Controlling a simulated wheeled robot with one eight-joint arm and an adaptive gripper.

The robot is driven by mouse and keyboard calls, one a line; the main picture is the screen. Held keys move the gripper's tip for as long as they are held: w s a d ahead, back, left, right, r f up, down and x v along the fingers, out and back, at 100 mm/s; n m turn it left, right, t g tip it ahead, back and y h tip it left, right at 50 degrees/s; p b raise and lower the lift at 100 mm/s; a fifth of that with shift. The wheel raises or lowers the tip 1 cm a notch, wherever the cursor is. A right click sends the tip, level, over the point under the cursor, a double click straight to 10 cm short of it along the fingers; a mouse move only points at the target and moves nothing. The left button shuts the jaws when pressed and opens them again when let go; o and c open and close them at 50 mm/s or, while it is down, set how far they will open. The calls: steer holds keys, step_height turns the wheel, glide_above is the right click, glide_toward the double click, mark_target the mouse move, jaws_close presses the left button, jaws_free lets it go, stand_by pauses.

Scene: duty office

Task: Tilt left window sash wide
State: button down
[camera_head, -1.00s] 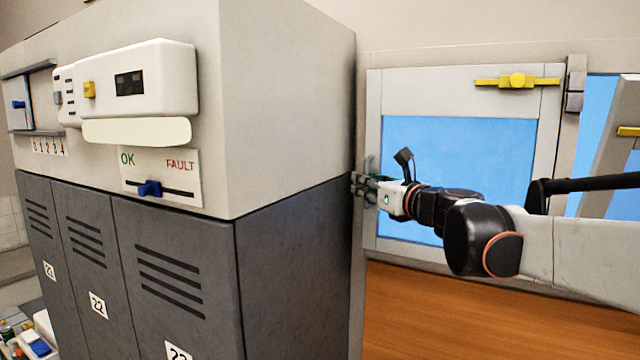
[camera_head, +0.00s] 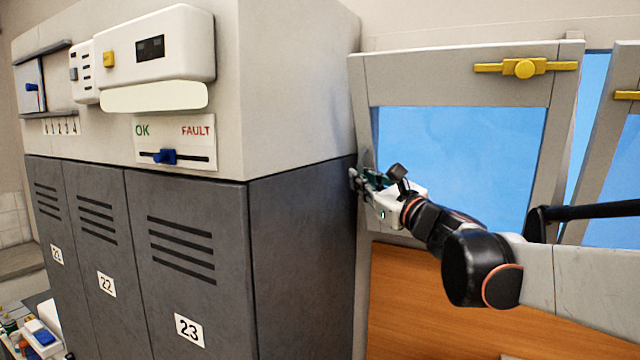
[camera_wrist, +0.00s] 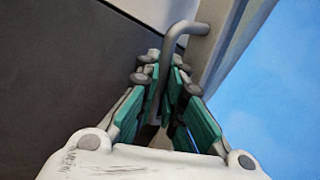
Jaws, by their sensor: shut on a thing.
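The left window sash (camera_head: 430,88) is a pale grey frame around a blue pane. It stands tilted, its top leaning into the room, and a gap shows along its right side. A yellow latch bar (camera_head: 525,67) sits on its top rail. My gripper (camera_head: 366,182) is at the sash's left edge, beside the lockers. In the wrist view, a bent grey handle (camera_wrist: 183,32) on the sash frame runs down between the green-padded fingers of my gripper (camera_wrist: 166,78), which are closed on it. The handle's lower part is partly hidden by the fingers.
Grey lockers (camera_head: 300,260) with a pale upper cabinet (camera_head: 290,90) stand close on the left of my gripper. Another tilted sash (camera_head: 602,130) is at the right, with its own yellow latch (camera_head: 628,95). An orange-brown wood panel (camera_head: 430,300) lies below the window.

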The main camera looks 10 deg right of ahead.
steer(key=shift+s+a+f, duration=0.15)
steer(key=shift+s+f, duration=0.05)
steer(key=shift+f, duration=0.05)
steer(key=shift+r, duration=0.1)
steer(key=c, duration=2)
jaws_free()
